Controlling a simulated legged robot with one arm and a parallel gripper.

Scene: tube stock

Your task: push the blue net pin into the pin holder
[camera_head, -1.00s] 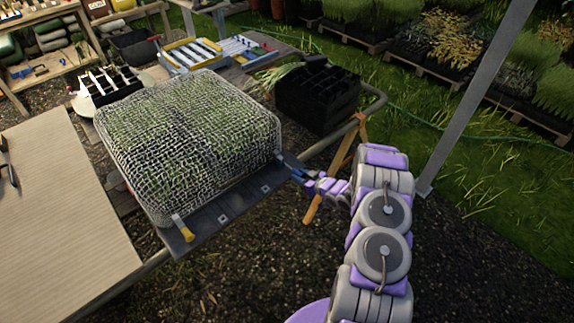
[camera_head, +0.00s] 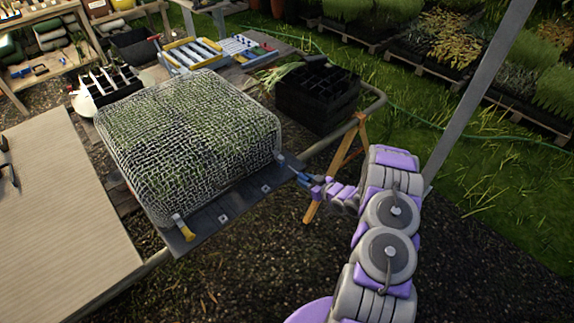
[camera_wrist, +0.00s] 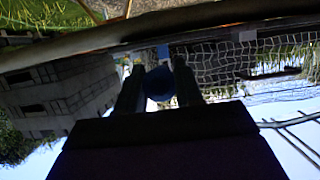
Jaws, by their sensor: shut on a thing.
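The blue net pin (camera_wrist: 160,84) shows as a dark blue round end between my two fingers in the wrist view. My gripper (camera_head: 304,178) is shut on it, just off the right corner of the netted tray in the head view. A small blue patch (camera_wrist: 163,52) lies straight beyond the pin in the wrist view; it may be the pin holder, but I cannot tell. The dark tray edge (camera_head: 205,231) carries small pale square fittings (camera_head: 265,188). A yellow pin (camera_head: 182,228) sits at the edge's near left end. The pin's tip is hidden.
White netting (camera_head: 190,140) covers green plants on the bench. A black crate (camera_head: 318,100) stands behind my gripper, and a wooden trestle leg (camera_head: 340,170) is close beside it. A pale board (camera_head: 55,215) lies at left. The gravel below is clear.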

